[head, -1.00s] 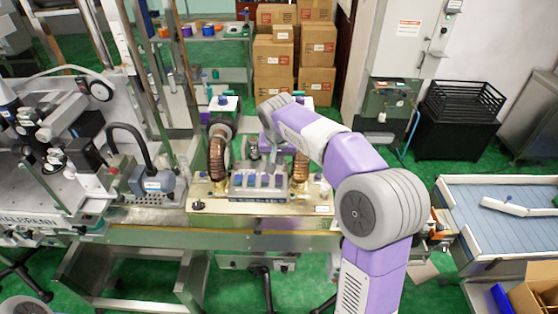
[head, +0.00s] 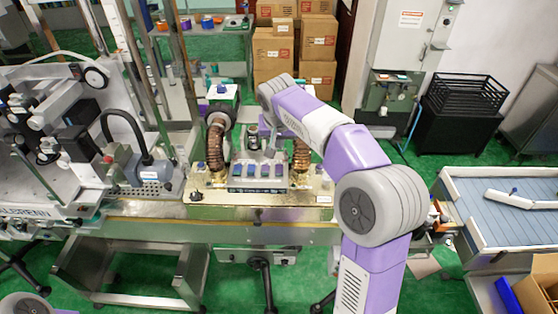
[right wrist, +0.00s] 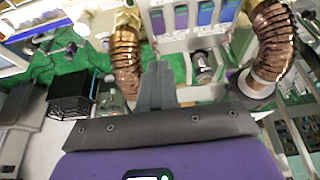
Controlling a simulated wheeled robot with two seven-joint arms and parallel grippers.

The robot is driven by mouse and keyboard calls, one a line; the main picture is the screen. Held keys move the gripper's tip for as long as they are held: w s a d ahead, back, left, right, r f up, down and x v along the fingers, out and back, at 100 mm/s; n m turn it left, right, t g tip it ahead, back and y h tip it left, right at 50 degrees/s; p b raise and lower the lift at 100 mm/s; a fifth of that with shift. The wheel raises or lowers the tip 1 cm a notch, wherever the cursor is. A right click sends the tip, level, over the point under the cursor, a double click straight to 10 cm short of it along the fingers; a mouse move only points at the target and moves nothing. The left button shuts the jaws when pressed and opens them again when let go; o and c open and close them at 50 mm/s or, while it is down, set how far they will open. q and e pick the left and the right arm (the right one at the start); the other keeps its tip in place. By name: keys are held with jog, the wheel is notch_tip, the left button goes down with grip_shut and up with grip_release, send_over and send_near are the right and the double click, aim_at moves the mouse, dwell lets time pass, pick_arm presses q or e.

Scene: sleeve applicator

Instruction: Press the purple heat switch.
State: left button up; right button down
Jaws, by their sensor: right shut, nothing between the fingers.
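A silver switch box (head: 257,185) stands on the machine's tan base plate, with a row of several coloured rocker switches in blue and purple tones. In the right wrist view the row is at the top, and a purple switch (right wrist: 181,17) shows beside a blue one (right wrist: 205,12). Which switch is the heat switch cannot be read. My right gripper (head: 270,150) is close behind the row in the head view. Its shut fingers (right wrist: 155,68) point toward the box in the right wrist view, with nothing between them. They look apart from the switches. My left gripper is out of view.
Copper-coloured ribbed hoses stand at both sides of the box, a left one (head: 216,148) and a right one (head: 301,155). A dark cylinder (right wrist: 203,66) stands near the switches. A labelling machine (head: 60,140) is at the left. A conveyor (head: 515,205) is at the right.

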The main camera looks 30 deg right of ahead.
aim_at(279, 166)
jog(key=x, duration=1.4)
jog(key=shift+f, duration=0.1)
jog(key=shift+g+p, duration=0.3)
jog(key=shift+p, duration=0.65)
jog(key=shift+w+f, duration=0.15)
jog(key=shift+f, duration=0.05)
jog(key=shift+s+b, duration=0.25)
jog(key=shift+b, duration=0.1)
jog(key=shift+s+a+b, duration=0.4)
jog(key=shift+s, duration=0.15)
